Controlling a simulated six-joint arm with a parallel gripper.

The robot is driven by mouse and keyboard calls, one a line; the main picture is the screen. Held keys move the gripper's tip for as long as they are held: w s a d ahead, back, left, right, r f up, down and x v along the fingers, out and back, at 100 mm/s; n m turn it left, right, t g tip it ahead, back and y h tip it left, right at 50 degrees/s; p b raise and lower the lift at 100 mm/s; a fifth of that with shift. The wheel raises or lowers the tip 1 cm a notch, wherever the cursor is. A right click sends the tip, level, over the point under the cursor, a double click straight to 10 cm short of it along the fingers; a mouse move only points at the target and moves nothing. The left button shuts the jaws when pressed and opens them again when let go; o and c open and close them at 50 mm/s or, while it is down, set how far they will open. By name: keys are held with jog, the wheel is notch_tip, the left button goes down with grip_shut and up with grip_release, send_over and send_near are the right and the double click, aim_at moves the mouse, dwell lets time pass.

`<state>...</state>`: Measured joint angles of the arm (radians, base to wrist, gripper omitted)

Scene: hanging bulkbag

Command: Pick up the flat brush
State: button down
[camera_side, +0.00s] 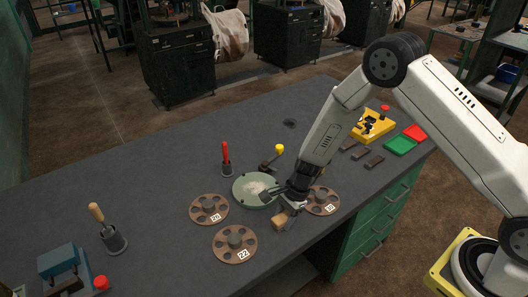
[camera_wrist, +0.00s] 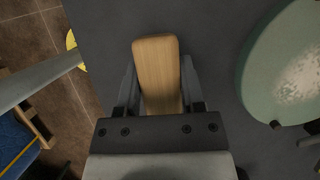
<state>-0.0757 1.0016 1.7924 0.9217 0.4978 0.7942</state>
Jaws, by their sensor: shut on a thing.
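The flat brush (camera_wrist: 157,62) shows in the wrist view as a pale wooden block-like handle, pointing up in the picture between the fingers of my gripper (camera_wrist: 159,92). The fingers close on its two sides. In the side view, a small wooden end of the brush (camera_side: 281,219) shows just below my gripper (camera_side: 284,203), low over the grey bench. The bristles are not seen. I cannot tell whether the brush touches the bench.
A round green dish (camera_side: 254,189) with a pale powdery patch lies close beside the gripper. Brown discs numbered 20 (camera_side: 208,208), 22 (camera_side: 234,244) and 10 (camera_side: 322,200) surround it. A red-handled tool (camera_side: 226,156) and a yellow-knobbed lever (camera_side: 271,160) stand behind.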

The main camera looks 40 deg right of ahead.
jog(key=shift+r, duration=0.1)
jog(key=shift+r, duration=1.1)
jog(key=s+d+r, duration=0.2)
jog(key=s+r, duration=0.8)
jog(key=s, duration=0.3)
jog(key=shift+s+d+r, duration=0.3)
jog(key=shift+s, duration=0.1)
